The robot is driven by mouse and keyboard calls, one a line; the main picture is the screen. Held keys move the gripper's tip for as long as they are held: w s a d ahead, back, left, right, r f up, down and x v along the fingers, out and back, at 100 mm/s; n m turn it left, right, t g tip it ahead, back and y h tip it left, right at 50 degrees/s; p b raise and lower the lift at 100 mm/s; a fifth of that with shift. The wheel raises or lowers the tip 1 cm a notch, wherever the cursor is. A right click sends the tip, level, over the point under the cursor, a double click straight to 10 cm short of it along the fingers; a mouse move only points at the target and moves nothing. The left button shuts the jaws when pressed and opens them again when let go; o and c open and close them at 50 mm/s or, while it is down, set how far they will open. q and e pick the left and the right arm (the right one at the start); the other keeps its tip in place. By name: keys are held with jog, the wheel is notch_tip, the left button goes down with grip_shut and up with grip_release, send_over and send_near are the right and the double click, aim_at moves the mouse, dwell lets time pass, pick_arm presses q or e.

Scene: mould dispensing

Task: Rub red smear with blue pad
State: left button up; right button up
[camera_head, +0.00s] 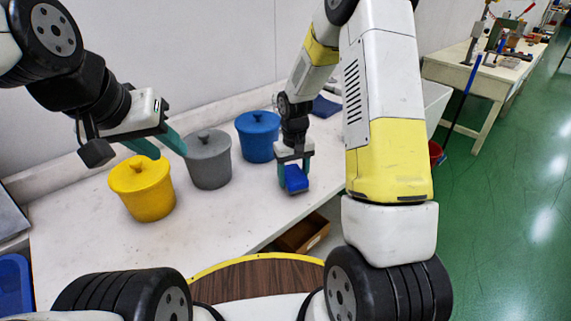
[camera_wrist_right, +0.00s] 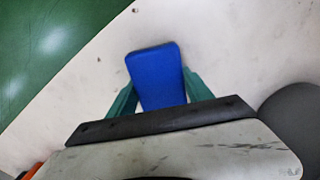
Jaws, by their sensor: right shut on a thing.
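My right gripper (camera_head: 293,172) is shut on the blue pad (camera_head: 297,179) over the right part of the white table. In the right wrist view the blue pad (camera_wrist_right: 158,77) sits between the two teal fingers of the right gripper (camera_wrist_right: 160,90). I cannot tell whether the pad touches the table. My left gripper (camera_head: 158,148) is above and behind the yellow pot, with its teal fingers apart and nothing seen between them. No red smear shows in either view; it may be hidden under the pad or behind my right arm.
A yellow lidded pot (camera_head: 143,190), a grey one (camera_head: 208,160) and a blue one (camera_head: 258,137) stand along the back of the table (camera_head: 200,240). A dark blue cloth-like item (camera_head: 326,106) lies at the back. A brown box (camera_head: 303,235) is below the front edge. The front left tabletop is clear.

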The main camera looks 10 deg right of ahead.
notch_tip(320, 180, up, 2)
jog(key=shift+a, duration=0.15)
jog(key=shift+r, duration=2.7)
